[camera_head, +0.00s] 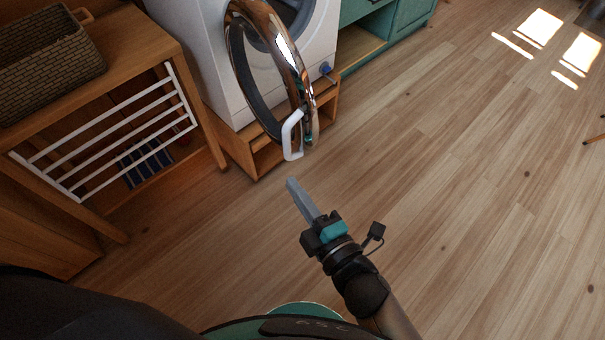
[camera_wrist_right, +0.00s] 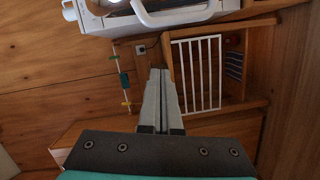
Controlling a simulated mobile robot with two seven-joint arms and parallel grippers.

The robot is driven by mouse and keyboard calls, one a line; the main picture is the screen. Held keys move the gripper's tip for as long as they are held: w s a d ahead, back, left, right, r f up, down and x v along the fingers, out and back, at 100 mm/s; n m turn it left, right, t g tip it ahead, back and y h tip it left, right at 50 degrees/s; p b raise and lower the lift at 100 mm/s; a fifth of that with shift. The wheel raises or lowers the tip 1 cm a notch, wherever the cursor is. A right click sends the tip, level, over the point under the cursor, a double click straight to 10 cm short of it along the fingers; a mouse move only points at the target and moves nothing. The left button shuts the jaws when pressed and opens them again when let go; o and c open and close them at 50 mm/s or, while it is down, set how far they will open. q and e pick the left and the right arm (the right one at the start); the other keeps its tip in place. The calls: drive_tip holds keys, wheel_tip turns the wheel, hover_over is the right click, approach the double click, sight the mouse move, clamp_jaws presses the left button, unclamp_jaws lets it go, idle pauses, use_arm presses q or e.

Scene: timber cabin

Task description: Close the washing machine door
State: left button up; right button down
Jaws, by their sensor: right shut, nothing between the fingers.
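The white washing machine (camera_head: 205,50) stands on a low wooden base at the top of the head view. Its round chrome-rimmed door (camera_head: 299,82) hangs open towards me, with a white handle (camera_head: 291,136) at its lower edge. The door handle also shows at the top of the right wrist view (camera_wrist_right: 150,15). My right gripper (camera_head: 292,183) is shut and empty, a little below the handle in the head view and apart from it. In the right wrist view its fingers (camera_wrist_right: 161,75) lie together. My left gripper is not in view.
A wooden table (camera_head: 140,40) with a wicker basket (camera_head: 45,60) stands at the left. A white rack (camera_head: 105,135) is below it. A teal cabinet (camera_head: 405,25) is right of the machine.

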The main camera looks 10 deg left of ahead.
sight(286, 143)
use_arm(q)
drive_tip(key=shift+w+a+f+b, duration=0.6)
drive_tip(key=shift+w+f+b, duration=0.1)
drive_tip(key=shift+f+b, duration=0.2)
use_arm(e)
drive_tip(key=w+a, duration=0.1)
drive_tip(key=w, duration=0.2)
drive_tip(key=w+a, duration=0.1)
drive_tip(key=w, duration=0.3)
drive_tip(key=w+a, duration=0.2)
drive_tip(key=w, duration=0.1)
drive_tip(key=shift+w+a+r, duration=0.1)
drive_tip(key=shift+w, duration=0.05)
drive_tip(key=shift+n+y, duration=0.3)
